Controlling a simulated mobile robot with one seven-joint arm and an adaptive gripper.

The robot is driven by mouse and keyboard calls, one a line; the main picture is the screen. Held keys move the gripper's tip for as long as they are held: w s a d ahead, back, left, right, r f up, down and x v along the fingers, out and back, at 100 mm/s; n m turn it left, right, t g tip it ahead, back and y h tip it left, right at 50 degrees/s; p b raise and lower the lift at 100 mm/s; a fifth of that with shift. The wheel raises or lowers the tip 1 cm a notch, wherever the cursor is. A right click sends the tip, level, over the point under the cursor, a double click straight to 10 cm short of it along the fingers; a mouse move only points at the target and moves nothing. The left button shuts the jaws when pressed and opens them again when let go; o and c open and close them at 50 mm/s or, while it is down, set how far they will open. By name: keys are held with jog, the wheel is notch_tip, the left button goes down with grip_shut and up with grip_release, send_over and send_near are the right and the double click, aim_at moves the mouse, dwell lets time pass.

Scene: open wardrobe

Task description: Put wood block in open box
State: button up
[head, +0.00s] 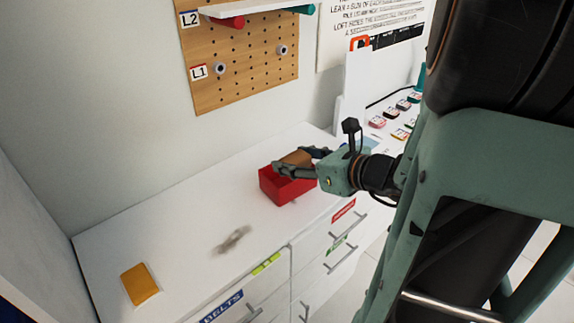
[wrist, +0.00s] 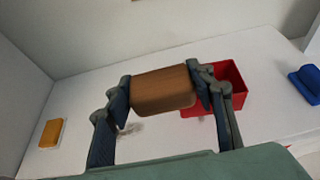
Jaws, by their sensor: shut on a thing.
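The wood block (wrist: 163,88) is brown and sits between the two fingers of my gripper (wrist: 160,92), which is shut on it. In the head view the block (head: 296,158) shows at the fingertips of my gripper (head: 297,163), over the red open box (head: 285,189). The box stands on the white cabinet top. In the wrist view the box (wrist: 238,80) lies to the right of the block, partly behind the right finger. The block looks held above the box's rim level; its exact height is hard to tell.
A yellow-orange block (head: 139,284) lies at the left of the white cabinet top (head: 190,245). A blue object (wrist: 305,82) is at the right. A pegboard (head: 240,55) hangs on the wall behind. Several small colored items stand at the back right. The top left of the box is clear.

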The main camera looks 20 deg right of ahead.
jog(key=shift+w+d, duration=0.15)
jog(key=shift+w, duration=0.1)
jog(key=w+d+f+b, duration=0.1)
jog(key=w+f+b, duration=0.2)
jog(key=w+f, duration=0.1)
jog(key=w+d+f+b, duration=0.1)
jog(key=w+f+b, duration=0.2)
jog(key=w+f, duration=0.1)
jog(key=w+d+f+b, duration=0.1)
jog(key=w+f+b, duration=0.2)
jog(key=w+f, duration=0.1)
jog(key=shift+w+d+b, duration=0.3)
jog(key=shift+w+b, duration=0.1)
jog(key=shift+w, duration=0.35)
jog(key=shift+f, duration=0.4)
jog(key=shift+b, duration=0.3)
jog(key=shift+f+b, duration=0.55)
jog(key=shift+f, duration=0.1)
jog(key=o, duration=1.1)
jog(key=shift+r, duration=0.1)
